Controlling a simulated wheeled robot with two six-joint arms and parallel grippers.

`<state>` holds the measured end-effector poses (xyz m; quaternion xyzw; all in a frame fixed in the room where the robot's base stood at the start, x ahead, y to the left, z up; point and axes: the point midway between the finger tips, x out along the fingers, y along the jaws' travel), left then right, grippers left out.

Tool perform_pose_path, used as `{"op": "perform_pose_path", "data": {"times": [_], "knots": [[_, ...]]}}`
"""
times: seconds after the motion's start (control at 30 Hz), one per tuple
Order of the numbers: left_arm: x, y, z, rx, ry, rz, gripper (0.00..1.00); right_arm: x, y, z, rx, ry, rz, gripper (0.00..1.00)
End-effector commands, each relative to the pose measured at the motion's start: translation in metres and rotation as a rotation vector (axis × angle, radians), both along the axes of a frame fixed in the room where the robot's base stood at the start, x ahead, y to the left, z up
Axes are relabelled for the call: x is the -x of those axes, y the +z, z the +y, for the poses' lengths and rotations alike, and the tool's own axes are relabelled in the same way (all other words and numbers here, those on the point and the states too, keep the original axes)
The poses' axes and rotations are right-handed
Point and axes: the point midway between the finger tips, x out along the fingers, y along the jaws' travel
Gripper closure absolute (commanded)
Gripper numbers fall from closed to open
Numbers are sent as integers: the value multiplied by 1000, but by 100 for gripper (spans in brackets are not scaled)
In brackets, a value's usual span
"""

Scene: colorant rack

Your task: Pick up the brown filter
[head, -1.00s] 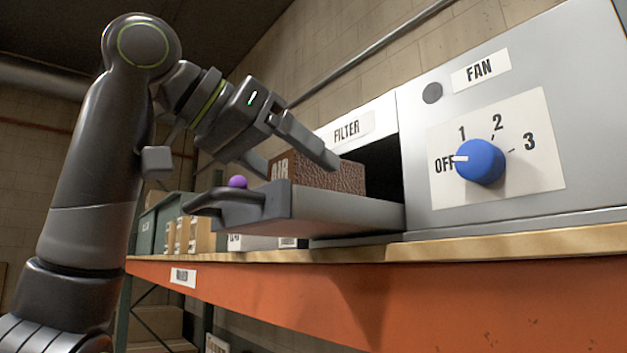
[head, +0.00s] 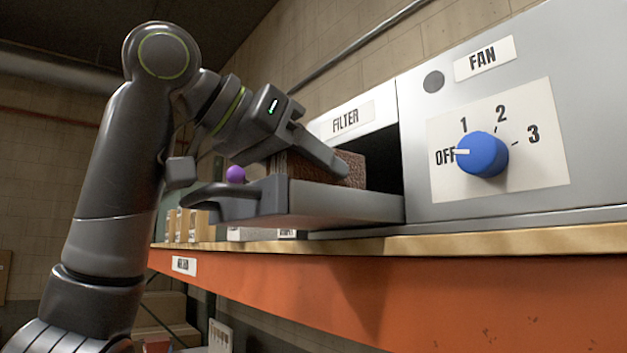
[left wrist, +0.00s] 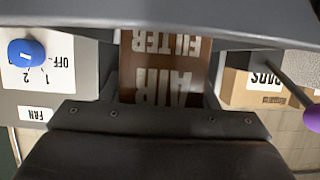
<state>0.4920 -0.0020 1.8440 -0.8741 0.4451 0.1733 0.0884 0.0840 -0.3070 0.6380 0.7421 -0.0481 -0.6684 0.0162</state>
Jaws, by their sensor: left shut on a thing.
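The brown filter (head: 325,166) is a block sitting in the pulled-out drawer (head: 345,203) under the FILTER label. My left gripper (head: 325,165) reaches down into the drawer and is shut on the filter. In the left wrist view the filter (left wrist: 165,70) lies between the fingers, with its AIR FILTER lettering upside down. The drawer's front wall hides the filter's lower part. My right gripper is not in view.
The drawer has a dark handle (head: 225,200) with a purple ball (head: 236,174) by it. To the right is the FAN panel with a blue knob (head: 482,154) pointing at OFF. Small boxes (head: 190,226) stand on the shelf behind. An orange beam (head: 400,295) runs below.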

Motion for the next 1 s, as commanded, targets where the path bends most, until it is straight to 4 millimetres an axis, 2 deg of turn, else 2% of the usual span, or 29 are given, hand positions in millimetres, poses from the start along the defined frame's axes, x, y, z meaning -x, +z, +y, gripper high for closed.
{"op": "perform_pose_path", "data": {"times": [0.37, 1.0], "knots": [[3, 5, 3, 0, 1, 2, 68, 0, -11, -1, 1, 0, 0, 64], [3, 65, 3, 0, 0, 0, 68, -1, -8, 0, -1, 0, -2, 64]]}}
